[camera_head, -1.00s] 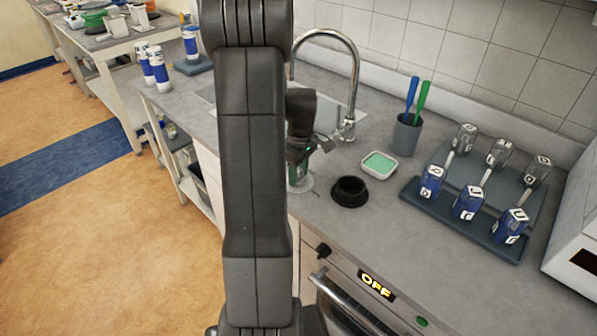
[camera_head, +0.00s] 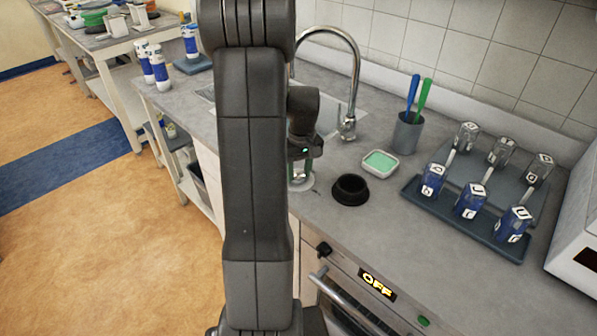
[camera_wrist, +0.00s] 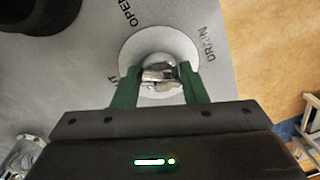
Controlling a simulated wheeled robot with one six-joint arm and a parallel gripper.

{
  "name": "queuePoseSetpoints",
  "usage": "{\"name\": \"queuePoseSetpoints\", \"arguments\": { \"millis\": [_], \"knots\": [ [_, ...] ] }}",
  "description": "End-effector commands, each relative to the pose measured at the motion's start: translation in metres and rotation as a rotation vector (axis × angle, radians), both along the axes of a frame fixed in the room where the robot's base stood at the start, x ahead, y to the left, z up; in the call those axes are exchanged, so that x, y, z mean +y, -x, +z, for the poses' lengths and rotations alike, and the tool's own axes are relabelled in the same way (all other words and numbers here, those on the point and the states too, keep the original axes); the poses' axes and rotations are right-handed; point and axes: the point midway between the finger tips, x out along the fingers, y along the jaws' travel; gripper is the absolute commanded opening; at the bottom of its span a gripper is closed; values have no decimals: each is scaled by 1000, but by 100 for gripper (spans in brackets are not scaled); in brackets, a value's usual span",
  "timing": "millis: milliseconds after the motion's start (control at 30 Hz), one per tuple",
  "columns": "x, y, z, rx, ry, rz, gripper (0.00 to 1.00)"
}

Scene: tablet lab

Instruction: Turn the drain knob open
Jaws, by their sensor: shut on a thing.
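The drain knob (camera_wrist: 160,72) is a shiny metal knob on a round pale plate (camera_wrist: 150,38) in the wrist view. The words "DRAIN" and "OPEN" and a partly hidden word ending in "T" are printed around the plate. My gripper (camera_wrist: 160,88) has its green fingers on both sides of the knob, shut on it. In the head view my gripper (camera_head: 303,172) is over the pale plate at the counter's front edge, partly behind my arm. The knob itself is hard to make out there.
A black round bowl-like ring (camera_head: 350,190) sits just right of my gripper. Beyond it are a green-filled dish (camera_head: 380,163), a cup with blue and green handles (camera_head: 407,135) and a tray of bottles (camera_head: 465,225). The tall faucet (camera_head: 355,75) stands behind.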

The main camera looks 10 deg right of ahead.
Motion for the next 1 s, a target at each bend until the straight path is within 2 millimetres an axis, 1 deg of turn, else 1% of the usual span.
{"name": "queuePoseSetpoints", "arguments": {
  "millis": [700,1000],
  "knots": [
    [0,0,2,-7,1,-674,16],
    [0,0,2,-7,2,-892,16]
  ]
}}
